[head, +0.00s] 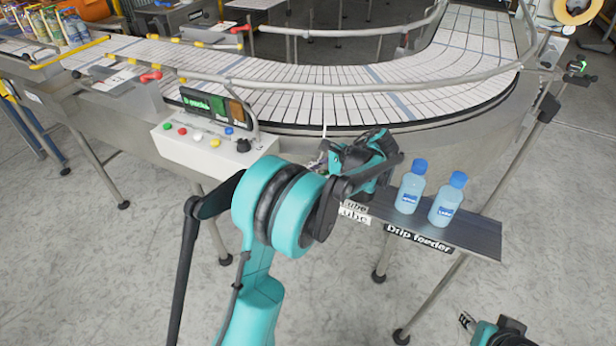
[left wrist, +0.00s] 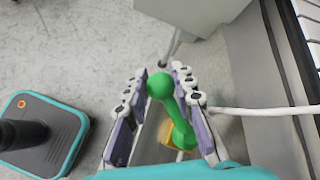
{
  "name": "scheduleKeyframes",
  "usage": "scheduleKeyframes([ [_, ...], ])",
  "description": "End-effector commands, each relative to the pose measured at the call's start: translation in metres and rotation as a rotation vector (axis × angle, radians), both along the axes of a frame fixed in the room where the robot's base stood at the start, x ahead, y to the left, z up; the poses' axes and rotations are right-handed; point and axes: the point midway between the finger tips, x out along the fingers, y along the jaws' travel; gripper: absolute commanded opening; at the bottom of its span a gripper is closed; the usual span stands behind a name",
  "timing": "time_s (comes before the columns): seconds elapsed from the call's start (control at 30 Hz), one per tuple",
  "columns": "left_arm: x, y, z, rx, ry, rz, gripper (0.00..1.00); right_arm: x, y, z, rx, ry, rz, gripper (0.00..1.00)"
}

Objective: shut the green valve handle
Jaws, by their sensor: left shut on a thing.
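The green valve handle (left wrist: 172,105) is a bright green bar with rounded ends, seen in the left wrist view between the two fingers of my left gripper (left wrist: 160,82). The fingers are closed around it, one on each side. A yellow part (left wrist: 169,134) shows behind its lower end. In the head view my left gripper (head: 325,163) is beside the conveyor, left of the Drip feeder shelf, and my own gripper and arm mostly hide the handle. My right gripper (head: 468,320) is low at the right edge, away from the handle; its finger opening is too small to judge.
Two blue-capped bottles (head: 410,188) (head: 447,200) stand on the Drip feeder shelf (head: 480,238), close right of my left gripper. A control box (head: 200,150) with buttons is at left. The conveyor (head: 330,92) curves behind. A white tube (left wrist: 260,110) runs beside the handle.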

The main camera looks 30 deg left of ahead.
Motion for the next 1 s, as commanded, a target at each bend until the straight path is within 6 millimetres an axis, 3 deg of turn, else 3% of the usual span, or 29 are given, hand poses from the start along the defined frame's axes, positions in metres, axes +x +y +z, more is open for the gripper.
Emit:
scheduleKeyframes([
  [0.1, 0.000, -0.001, -0.001, -0.003, -0.001, -0.002, 0.00, 0.000, 0.000, 0.000, 0.000, 0.000, 0.000, 0.40],
  [0.13, 0.000, -0.001, -0.001, -0.003, -0.001, -0.002, 0.30, 0.000, 0.000, 0.000, 0.000, 0.000, 0.000, 0.40],
  [0.2, 0.000, -0.001, -0.001, -0.003, -0.001, -0.002, 0.46, 0.000, 0.000, 0.000, 0.000, 0.000, 0.000, 0.40],
  [0.57, 0.000, 0.000, 0.004, 0.000, 0.000, -0.002, 0.46, 0.000, 0.000, 0.000, 0.000, 0.000, 0.000, 0.40],
  [1.0, 0.000, -0.001, 0.081, -0.002, 0.000, -0.001, 0.46, 0.000, 0.000, 0.000, 0.000, 0.000, 0.000, 0.40],
])
